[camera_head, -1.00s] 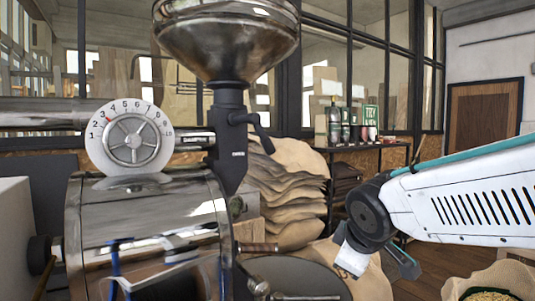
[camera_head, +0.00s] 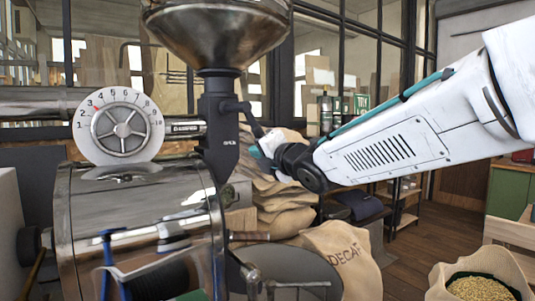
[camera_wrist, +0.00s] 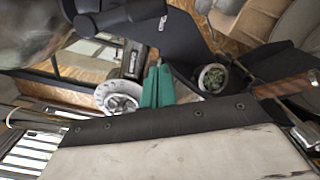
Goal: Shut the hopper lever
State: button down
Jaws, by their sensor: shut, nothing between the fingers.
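The hopper lever (camera_head: 249,117) is a black bent bar on the right side of the hopper's black throat (camera_head: 220,140). It sticks out right and then angles down. My gripper (camera_head: 256,150) is beside the throat, just below the lever's lower end; whether it touches the lever cannot be told. In the wrist view the teal fingertips (camera_wrist: 157,86) are together with nothing between them, and a thick black bar, seemingly the lever (camera_wrist: 125,17), crosses the upper left. The steel funnel hopper (camera_head: 217,35) sits above the throat.
The roaster drum (camera_head: 140,215) with a numbered dial (camera_head: 120,130) stands at left. Stacked sacks (camera_head: 285,200) lie behind my gripper. A DECAF sack (camera_head: 345,255) and an open sack of beans (camera_head: 485,285) stand on the right. A round cooling tray (camera_head: 290,265) lies below.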

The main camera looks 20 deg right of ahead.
aim_at(253, 122)
jog(key=w+d+r, duration=0.1)
jog(key=w+r, duration=0.1)
jog(key=w, duration=0.3)
jog(key=shift+w+d, duration=0.35)
